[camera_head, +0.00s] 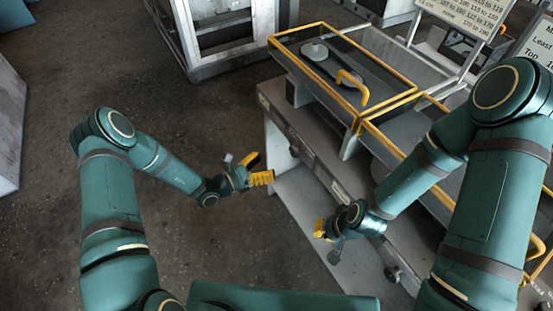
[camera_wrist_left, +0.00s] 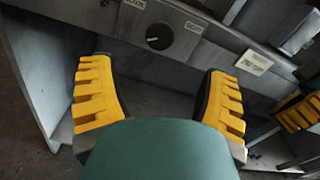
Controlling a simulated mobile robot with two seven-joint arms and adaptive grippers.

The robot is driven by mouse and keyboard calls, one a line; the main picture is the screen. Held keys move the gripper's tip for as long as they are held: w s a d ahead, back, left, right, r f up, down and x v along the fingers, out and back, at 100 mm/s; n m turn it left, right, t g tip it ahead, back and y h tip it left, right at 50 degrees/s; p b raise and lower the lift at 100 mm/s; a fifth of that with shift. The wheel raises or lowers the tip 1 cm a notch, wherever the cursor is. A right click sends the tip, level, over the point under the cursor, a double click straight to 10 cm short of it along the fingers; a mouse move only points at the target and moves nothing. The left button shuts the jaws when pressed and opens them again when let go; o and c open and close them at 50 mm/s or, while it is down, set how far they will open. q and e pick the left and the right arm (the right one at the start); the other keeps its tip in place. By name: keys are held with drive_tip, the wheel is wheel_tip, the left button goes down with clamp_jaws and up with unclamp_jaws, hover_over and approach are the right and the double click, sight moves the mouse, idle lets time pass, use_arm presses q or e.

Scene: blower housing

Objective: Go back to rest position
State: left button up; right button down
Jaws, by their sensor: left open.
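My left gripper (camera_head: 258,170) is open and empty in the head view, in the air in front of the grey workbench. In the left wrist view, its two yellow fingers (camera_wrist_left: 158,98) stand wide apart with nothing between them. My right gripper (camera_head: 322,238) is in front of the bench, lower and further right in the head view. Its yellow fingers are small and partly hidden by the wrist, so its opening is unclear.
The grey workbench (camera_head: 317,157) has a dark knob (camera_wrist_left: 159,37) on its front. A grey frame (camera_head: 215,65) stands behind. The dark floor (camera_head: 60,75) at left is clear.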

use_arm(q)
drive_tip(key=shift+s+a, duration=0.3)
drive_tip(key=shift+a, duration=0.15)
drive_tip(key=s+d+f+m+g, duration=0.2)
drive_tip(key=s+d+m+g, duration=0.35)
drive_tip(key=s+g, duration=0.3)
drive_tip(key=s+a+f+m+g+y, duration=0.25)
drive_tip(key=s+m+g+y, duration=0.3)
drive_tip(key=s+m, duration=0.45)
drive_tip(key=a+m+t+y, duration=0.1)
drive_tip(key=m, duration=0.2)
drive_tip(key=a+r+m+t+y, duration=0.1)
drive_tip(key=m+t+y, duration=0.1)
drive_tip(key=m, duration=0.2)
drive_tip(key=a+r+m+t+y, duration=0.1)
drive_tip(key=m+t+y, duration=0.1)
drive_tip(key=m, duration=0.1)
drive_tip(key=shift+w+a+m, duration=0.1)
drive_tip(key=shift+a+m, duration=0.05)
drive_tip(key=shift+m, duration=0.1)
